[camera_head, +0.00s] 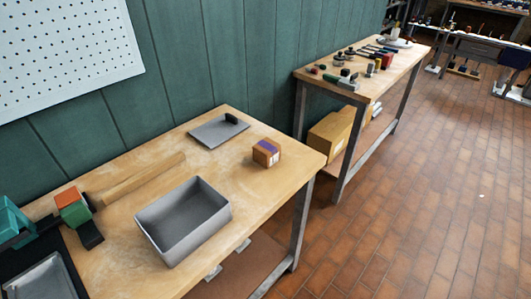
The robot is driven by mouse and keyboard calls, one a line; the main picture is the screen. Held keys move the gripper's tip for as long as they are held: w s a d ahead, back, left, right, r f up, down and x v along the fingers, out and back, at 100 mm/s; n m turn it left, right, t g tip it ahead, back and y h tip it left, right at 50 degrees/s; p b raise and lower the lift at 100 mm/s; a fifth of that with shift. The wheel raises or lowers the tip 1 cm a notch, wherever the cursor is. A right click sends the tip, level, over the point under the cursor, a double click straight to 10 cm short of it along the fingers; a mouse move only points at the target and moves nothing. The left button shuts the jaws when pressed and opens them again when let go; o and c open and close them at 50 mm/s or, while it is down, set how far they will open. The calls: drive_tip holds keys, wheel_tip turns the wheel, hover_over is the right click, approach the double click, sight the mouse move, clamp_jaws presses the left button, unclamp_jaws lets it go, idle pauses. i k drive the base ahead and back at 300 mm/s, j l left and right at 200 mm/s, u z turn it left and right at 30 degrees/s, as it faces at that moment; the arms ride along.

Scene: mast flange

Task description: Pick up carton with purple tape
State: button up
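The carton with purple tape (266,153) is a small brown cardboard box with a purple strip across its top. It sits upright on the near wooden workbench (140,215), close to its right end. A small white label shows on its front side. Nothing touches it, and its top and front sides are in plain view. I do not see my gripper in the head view.
An empty grey bin (226,212) stands left of and nearer than the carton. A grey tray (207,133) holding a dark item lies behind. A wooden beam (140,180) and an orange-and-green block (72,207) are left. A second workbench (395,75) holds tools.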

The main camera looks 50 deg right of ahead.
sight(267, 152)
drive_tip(key=l+z, duration=0.25)
drive_tip(key=l, duration=0.5)
drive_tip(key=i+l+z, duration=0.1)
drive_tip(key=l+z, duration=0.2)
drive_tip(key=l, duration=0.45)
